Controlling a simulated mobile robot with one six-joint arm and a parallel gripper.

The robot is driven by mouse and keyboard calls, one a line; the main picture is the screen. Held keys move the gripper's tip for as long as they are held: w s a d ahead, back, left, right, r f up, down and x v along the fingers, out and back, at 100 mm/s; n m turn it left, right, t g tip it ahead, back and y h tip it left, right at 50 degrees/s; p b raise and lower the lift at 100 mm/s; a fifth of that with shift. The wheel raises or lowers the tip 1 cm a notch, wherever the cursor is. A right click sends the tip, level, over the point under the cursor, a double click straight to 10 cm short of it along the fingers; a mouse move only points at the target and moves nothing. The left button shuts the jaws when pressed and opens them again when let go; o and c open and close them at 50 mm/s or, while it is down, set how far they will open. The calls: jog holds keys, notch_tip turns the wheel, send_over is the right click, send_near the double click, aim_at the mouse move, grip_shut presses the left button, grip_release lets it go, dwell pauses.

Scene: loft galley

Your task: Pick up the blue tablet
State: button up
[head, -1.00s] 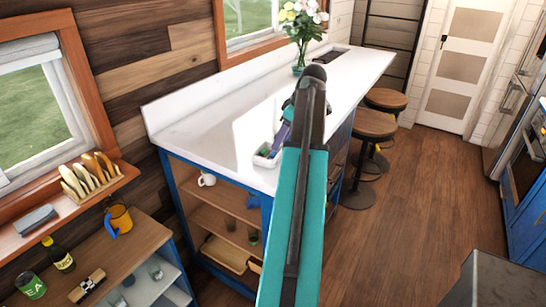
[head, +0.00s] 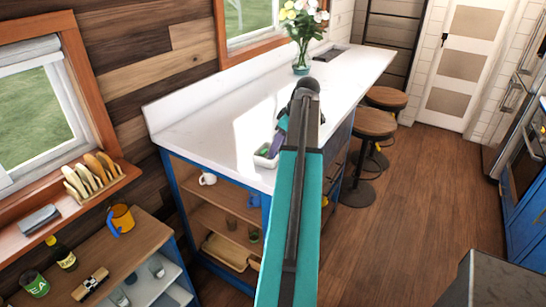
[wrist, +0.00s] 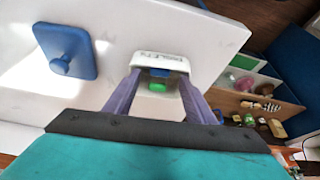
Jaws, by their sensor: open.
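A small white tub (wrist: 160,61) with dark lettering on its rim stands on the white counter; it also shows in the head view (head: 262,161). In the wrist view a blue tablet (wrist: 160,72) lies inside it near the lettered side, with a green tablet (wrist: 157,87) beside it. My gripper (wrist: 161,78) is open, its two purple fingers on either side of the tub's opening. Nothing is held. I cannot tell how deep the fingertips reach. In the head view my arm hides most of the gripper (head: 279,143).
A blue square lid with a knob (wrist: 66,50) lies on the counter, left of the tub in the wrist view. A vase of flowers (head: 300,55) stands farther back on the counter (head: 215,125). Open shelves (head: 215,200) hold a mug and glasses below. Stools (head: 372,123) stand at right.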

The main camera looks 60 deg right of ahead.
jog(key=shift+p+x, duration=0.6)
jog(key=shift+x, duration=1.05)
jog(key=shift+w, duration=0.1)
jog(key=c, duration=1.1)
jog(key=shift+r, duration=0.1)
notch_tip(320, 180, up, 8)
jog(key=b, duration=0.3)
jog(key=shift+r, duration=0.9)
